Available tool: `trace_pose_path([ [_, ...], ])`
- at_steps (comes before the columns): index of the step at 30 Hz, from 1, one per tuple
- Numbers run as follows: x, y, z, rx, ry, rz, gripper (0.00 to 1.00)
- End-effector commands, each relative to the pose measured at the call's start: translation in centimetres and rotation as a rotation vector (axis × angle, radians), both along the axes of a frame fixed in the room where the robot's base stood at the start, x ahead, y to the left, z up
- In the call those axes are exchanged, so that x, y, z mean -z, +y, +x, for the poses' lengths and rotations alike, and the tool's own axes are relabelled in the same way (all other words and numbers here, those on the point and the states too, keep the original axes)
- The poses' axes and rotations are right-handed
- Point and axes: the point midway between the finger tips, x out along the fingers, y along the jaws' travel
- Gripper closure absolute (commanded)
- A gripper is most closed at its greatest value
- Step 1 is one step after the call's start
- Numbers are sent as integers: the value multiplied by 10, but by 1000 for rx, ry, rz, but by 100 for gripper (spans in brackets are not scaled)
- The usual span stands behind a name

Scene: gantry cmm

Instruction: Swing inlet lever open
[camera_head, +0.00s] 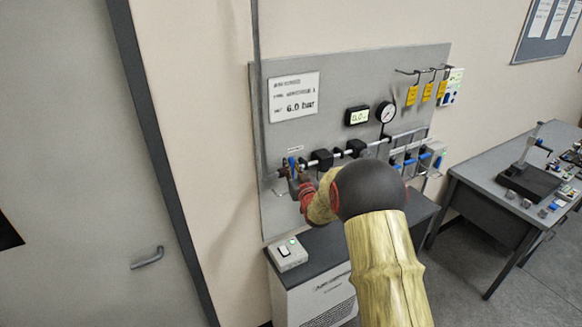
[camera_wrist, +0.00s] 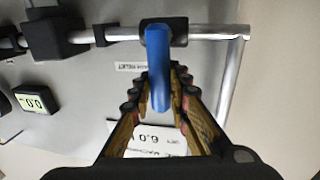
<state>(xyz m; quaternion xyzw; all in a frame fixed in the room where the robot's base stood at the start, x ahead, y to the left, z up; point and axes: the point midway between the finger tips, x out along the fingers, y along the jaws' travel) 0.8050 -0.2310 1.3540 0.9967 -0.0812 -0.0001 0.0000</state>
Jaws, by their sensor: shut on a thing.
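The inlet lever (camera_wrist: 158,70) is a blue handle on a dark valve body on the silver pipe (camera_wrist: 205,32) in the wrist view. It runs from the pipe towards me, between my fingers. My gripper (camera_wrist: 160,88) is shut on the lever, with the ribbed fingers on both sides of it. In the head view the blue lever (camera_head: 292,163) shows small at the left end of the pipe, on the grey panel (camera_head: 350,80). My gripper (camera_head: 296,179) is at it, partly hidden by my own arm. The lever's exact angle is hard to tell.
A digital display (camera_head: 357,116) and a round gauge (camera_head: 386,112) sit above the pipe, with yellow tags (camera_head: 427,92) at the upper right. A cabinet (camera_head: 315,290) with a small switch box (camera_head: 287,254) stands below. A desk (camera_head: 490,200) is at the right, a door (camera_head: 80,180) at the left.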

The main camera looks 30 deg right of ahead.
Motion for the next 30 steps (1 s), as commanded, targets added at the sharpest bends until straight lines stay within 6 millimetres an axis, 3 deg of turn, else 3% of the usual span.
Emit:
trace_pose_path([
  [21, 0, 0, 0, 0, 0, 4, 100],
  [30, 1, -6, 0, 0, 3, 105, 100],
])
